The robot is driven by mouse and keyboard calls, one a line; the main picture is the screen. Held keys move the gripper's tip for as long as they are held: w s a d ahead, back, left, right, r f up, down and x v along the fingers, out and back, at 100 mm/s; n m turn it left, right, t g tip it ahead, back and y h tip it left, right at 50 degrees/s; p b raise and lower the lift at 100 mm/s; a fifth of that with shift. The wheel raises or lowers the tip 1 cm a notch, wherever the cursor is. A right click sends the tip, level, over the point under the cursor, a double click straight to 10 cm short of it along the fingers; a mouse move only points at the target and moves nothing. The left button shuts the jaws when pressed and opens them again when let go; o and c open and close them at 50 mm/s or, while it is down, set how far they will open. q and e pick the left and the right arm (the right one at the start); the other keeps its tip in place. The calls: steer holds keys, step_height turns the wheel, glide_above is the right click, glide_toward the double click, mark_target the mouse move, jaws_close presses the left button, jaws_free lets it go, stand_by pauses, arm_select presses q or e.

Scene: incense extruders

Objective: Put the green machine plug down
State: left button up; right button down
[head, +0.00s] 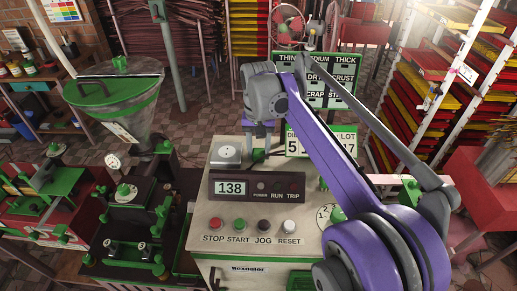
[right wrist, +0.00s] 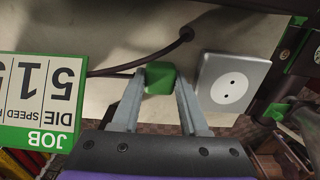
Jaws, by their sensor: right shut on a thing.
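The green machine plug (right wrist: 160,79) is between the two grey fingers of my right gripper (right wrist: 161,84) in the right wrist view. The gripper is shut on it, above the pale top of the machine cabinet. In the head view this socket box (head: 227,153) is on the cabinet top, left of my right gripper (head: 259,146). The arm largely hides the plug there. My left gripper is not in view.
A display reading 138 (head: 231,188) and a row of buttons (head: 250,225) are on the cabinet front. A green-edged job sign (right wrist: 40,100) stands close to the gripper. A hopper (head: 125,100) stands at left; racks of trays (head: 440,85) stand at right.

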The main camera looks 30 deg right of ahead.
mark_target(259, 152)
steer(key=shift+f, duration=0.15)
steer(key=shift+c, duration=2.1)
jaws_free()
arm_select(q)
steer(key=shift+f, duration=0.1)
arm_select(e)
steer(key=shift+r, duration=0.5)
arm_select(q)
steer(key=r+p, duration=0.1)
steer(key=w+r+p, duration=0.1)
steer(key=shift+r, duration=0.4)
arm_select(e)
step_height(259, 152, up, 12)
steer(key=shift+s, duration=0.1)
